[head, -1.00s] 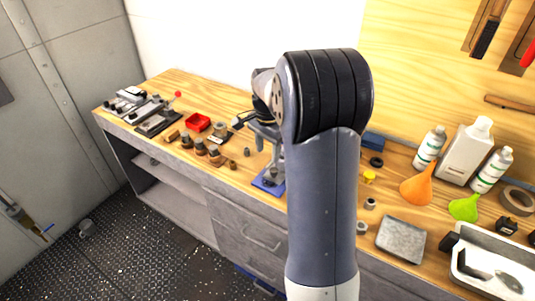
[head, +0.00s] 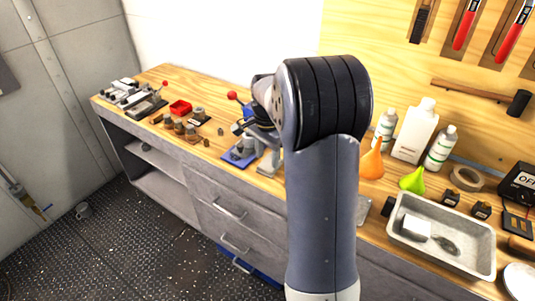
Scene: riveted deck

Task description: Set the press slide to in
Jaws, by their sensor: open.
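A small press-like device on a blue base (head: 238,158) stands on the bench, left of my arm. A red ball knob (head: 232,96) shows above it, left of my wrist. My gripper (head: 259,150) hangs beside this device, in front of part of it, with its jaws open. My own arm hides much of the gripper, and I cannot tell whether it touches anything. Another fixture, dark with a red-knobbed lever (head: 165,84), stands at the far left of the bench. I cannot make out which way the press slide is set.
Tools hang on the wooden wall. The floor at left is mostly open.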

